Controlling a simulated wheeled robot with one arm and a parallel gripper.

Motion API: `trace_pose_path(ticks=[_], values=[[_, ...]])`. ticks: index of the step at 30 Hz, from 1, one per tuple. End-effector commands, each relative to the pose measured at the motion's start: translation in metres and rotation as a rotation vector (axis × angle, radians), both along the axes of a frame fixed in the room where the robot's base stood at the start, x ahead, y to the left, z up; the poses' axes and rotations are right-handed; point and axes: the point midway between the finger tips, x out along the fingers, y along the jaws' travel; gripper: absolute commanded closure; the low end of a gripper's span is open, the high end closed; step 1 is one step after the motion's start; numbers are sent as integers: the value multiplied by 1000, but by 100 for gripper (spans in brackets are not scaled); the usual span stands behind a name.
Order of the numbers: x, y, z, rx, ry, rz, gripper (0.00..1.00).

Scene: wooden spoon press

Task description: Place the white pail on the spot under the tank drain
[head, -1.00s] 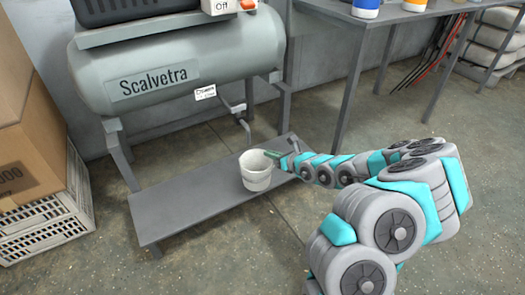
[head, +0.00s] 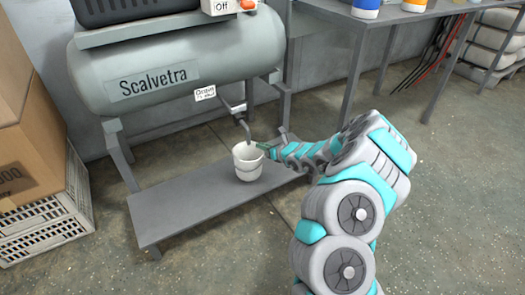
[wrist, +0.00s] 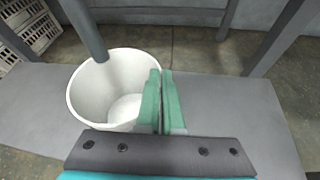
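The white pail (head: 247,165) is upright at the right part of the low grey shelf (head: 190,212), under the tank (head: 175,65). I cannot tell whether its base touches the shelf. The bent drain pipe (head: 240,118) comes down from the tank to the pail's back rim. In the wrist view the pipe (wrist: 84,28) overlaps the far rim of the empty-looking pail (wrist: 90,100). My gripper (wrist: 160,95) has its green fingers close together on the right wall of the pail, pinching the rim. No marked spot shows on the shelf.
A cardboard box (head: 25,150) on a white crate (head: 45,225) stands at the left. A workbench (head: 400,12) with grey legs is at the upper right. The shelf's left part is bare. A small drain tag (head: 205,93) hangs below the tank.

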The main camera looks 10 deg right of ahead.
Motion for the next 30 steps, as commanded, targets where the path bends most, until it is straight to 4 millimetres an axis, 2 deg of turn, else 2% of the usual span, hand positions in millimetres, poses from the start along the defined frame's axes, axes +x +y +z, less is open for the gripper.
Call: trace_pose_path(ticks=[1, 4, 14, 23, 30], values=[[-1, 0, -11, 0, 3, 1, 100], [-1, -1, -20, 0, 4, -1, 100], [0, 0, -21, -1, 2, -1, 100], [0, -1, -21, -1, 2, -1, 66], [0, -1, -21, -1, 2, -1, 65]])
